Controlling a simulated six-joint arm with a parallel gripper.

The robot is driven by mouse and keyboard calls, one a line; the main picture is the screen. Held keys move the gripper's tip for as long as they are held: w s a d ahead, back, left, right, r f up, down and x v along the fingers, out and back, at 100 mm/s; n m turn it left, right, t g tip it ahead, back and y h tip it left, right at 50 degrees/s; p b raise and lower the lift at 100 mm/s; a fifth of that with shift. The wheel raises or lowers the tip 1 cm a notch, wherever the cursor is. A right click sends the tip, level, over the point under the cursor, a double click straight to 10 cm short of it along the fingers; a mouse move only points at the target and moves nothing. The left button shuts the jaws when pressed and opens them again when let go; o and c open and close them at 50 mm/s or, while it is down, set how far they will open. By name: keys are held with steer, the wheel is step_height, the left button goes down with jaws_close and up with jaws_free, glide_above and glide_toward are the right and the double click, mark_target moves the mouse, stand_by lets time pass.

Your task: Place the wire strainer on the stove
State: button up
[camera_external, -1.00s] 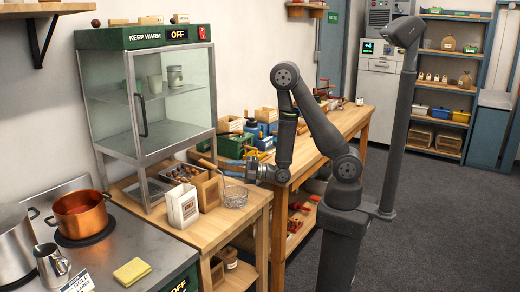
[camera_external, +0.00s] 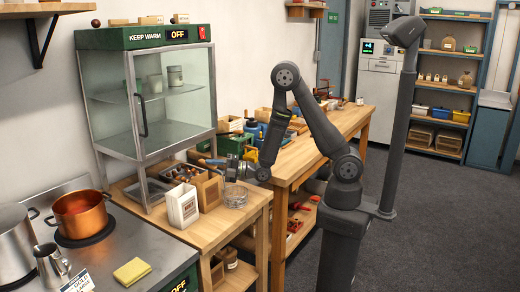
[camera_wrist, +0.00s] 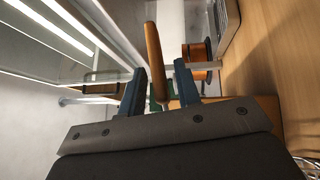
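The wire strainer (camera_external: 235,195) has a round mesh basket at the right side of the wooden side table, beside a small wooden box. Its brown wooden handle (camera_wrist: 153,55) rises between the blue fingers in the wrist view; part of the mesh (camera_wrist: 308,158) shows at the lower right corner there. My gripper (camera_external: 215,162) is just above and behind the basket. In the wrist view my gripper (camera_wrist: 158,75) has its fingers apart around the handle, with a narrow gap on the right. The stove (camera_external: 155,240) is at the lower left in the external view.
A copper pot (camera_external: 80,215), a steel pot (camera_external: 15,245), a metal jug (camera_external: 52,265) and a yellow sponge (camera_external: 132,271) stand on the stove. A white carton (camera_external: 182,205) stands left of the strainer. The glass warming cabinet (camera_external: 150,110) rises behind the side table.

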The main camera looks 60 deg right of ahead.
jaws_close()
steer(key=shift+r, duration=0.15)
steer(key=shift+r, duration=1.7)
steer(key=r+v, duration=0.2)
steer(key=v, duration=1.6)
steer(key=w+d+r+m+t+h, duration=0.2)
steer(key=w+d+r+m+h, duration=0.1)
steer(key=w+d, duration=0.5)
steer(key=w+d+r+m+t+h, duration=0.1)
steer(key=w+d+r+m+h, duration=0.3)
steer(key=w, duration=0.9)
steer(key=d+r+h, duration=0.2)
steer(key=d+h, duration=0.2)
steer(key=shift+w+r+t, duration=0.25)
steer(key=shift+r+t, duration=0.05)
steer(key=shift+t, duration=0.1)
steer(key=shift+a, duration=0.1)
